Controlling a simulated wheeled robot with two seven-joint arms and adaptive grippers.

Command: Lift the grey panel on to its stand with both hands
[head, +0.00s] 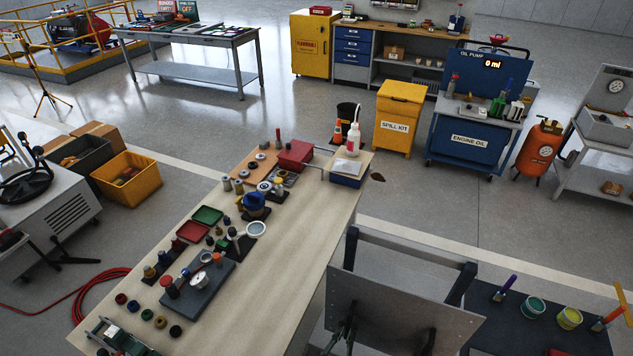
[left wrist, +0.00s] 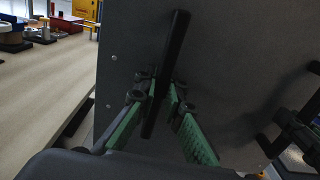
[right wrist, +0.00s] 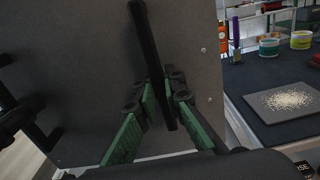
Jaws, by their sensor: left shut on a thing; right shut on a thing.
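The grey panel (head: 405,302) is a flat sheet at the lower middle of the head view, tilted, with its face toward me. Behind it rises a dark stand frame (head: 410,247) with two posts and a crossbar. Whether the panel touches the stand is hidden. My left gripper (head: 343,332) is shut on a black bar handle (left wrist: 176,50) on the panel's face. My right gripper (head: 428,342) is shut on the other black handle (right wrist: 143,42). The panel fills much of the left wrist view (left wrist: 235,55) and of the right wrist view (right wrist: 75,60).
A long workbench (head: 300,235) with trays and small parts lies to the left. A dark-topped table (head: 500,325) with paint cans (head: 569,318) and tools is close on the right. Open floor (head: 440,215) lies beyond the stand.

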